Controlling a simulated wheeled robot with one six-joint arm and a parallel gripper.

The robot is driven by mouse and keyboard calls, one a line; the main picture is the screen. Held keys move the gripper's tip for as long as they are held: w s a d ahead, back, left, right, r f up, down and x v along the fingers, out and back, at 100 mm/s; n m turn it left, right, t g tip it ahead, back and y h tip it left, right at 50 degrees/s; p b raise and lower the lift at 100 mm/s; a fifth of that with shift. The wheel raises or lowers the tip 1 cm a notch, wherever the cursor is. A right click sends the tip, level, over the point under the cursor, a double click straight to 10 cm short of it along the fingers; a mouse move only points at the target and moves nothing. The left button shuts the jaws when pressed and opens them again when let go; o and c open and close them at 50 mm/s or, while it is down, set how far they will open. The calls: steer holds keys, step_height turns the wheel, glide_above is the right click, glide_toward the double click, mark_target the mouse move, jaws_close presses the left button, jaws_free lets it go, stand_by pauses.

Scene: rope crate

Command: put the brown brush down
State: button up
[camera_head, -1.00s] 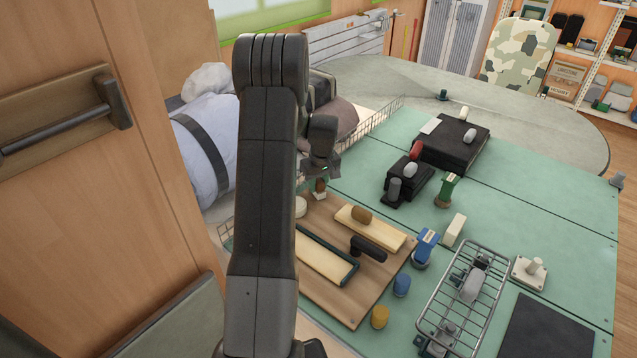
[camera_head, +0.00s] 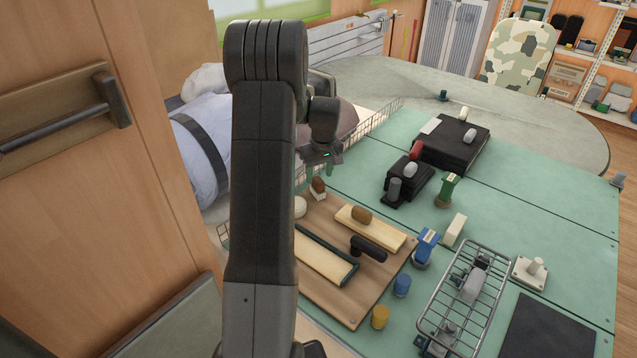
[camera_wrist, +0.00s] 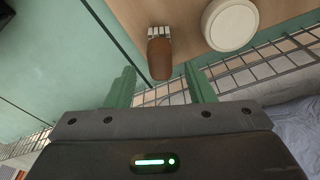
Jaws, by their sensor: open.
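The brown brush (camera_head: 318,190) is at the far left corner of the wooden board (camera_head: 345,302), beside a round white piece (camera_head: 299,207). In the wrist view the brush (camera_wrist: 160,58) shows a brown body with pale bristles at its far end, next to the round white piece (camera_wrist: 230,24). My gripper (camera_head: 314,178) is open above the brush. In the wrist view its green fingers (camera_wrist: 160,72) are spread, one on each side of the brush's near end, with visible gaps. I cannot tell the height between them.
A wire mesh fence (camera_wrist: 240,74) runs close along the board's edge. A cream block with a brown piece (camera_head: 361,215) on top, a black-handled tool (camera_head: 368,248) and a green-framed tray (camera_head: 327,262) are on the board. Black boxes (camera_head: 453,145) stand behind on the green table (camera_head: 540,180).

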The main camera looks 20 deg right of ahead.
mark_target(319, 180)
step_height(319, 180, up, 7)
steer(key=s, duration=0.1)
stand_by(0.4)
steer(key=f, duration=0.4)
steer(key=w+f, duration=0.1)
steer(key=f, duration=0.7)
steer(key=shift+w+a+f+p, duration=0.1)
steer(key=shift+w+f+p, duration=0.2)
steer(key=shift+w, duration=0.1)
steer(key=shift+r, duration=2.15)
